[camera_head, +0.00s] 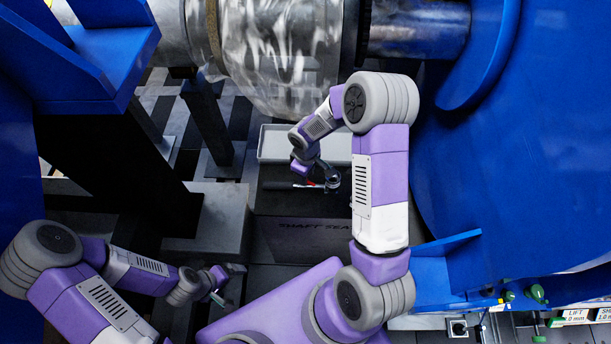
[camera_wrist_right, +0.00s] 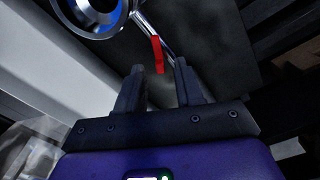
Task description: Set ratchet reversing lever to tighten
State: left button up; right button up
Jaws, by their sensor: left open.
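The ratchet shows in the right wrist view as a round metal head with a blue inside (camera_wrist_right: 100,12) at the top left and a thin metal handle (camera_wrist_right: 148,28). Its red lever (camera_wrist_right: 158,54) hangs in front of my right gripper (camera_wrist_right: 159,66). That gripper is open, with its two fingertips apart, one on each side of the lever's lower end. I cannot tell whether they touch it. In the head view the ratchet (camera_head: 332,179) is small, beside the right gripper (camera_head: 322,172). My left gripper (camera_head: 222,284) is open at the lower left, away from the ratchet.
A light grey tray (camera_head: 277,143) lies behind the ratchet. A dark box marked "SHAFT SEA" (camera_head: 310,240) stands in front. A clear-covered shaft housing (camera_head: 285,50) hangs close above. Blue machine bodies (camera_head: 540,150) stand on both sides, leaving narrow room.

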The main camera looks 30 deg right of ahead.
jog(key=shift+f, duration=0.65)
grip_shut()
jog(key=shift+n, duration=0.3)
jog(key=n, duration=0.1)
jog(key=n+p, duration=0.1)
jog(key=n, duration=0.1)
jog(key=s+a+n, duration=0.1)
jog(key=n, duration=0.1)
jog(key=n+p, duration=0.1)
jog(key=n, duration=0.1)
jog(key=s+n+p, duration=0.1)
jog(key=n, duration=0.2)
jog(key=shift+a+n, duration=0.15)
jog(key=shift+n, duration=0.15)
jog(key=shift+s, duration=0.1)
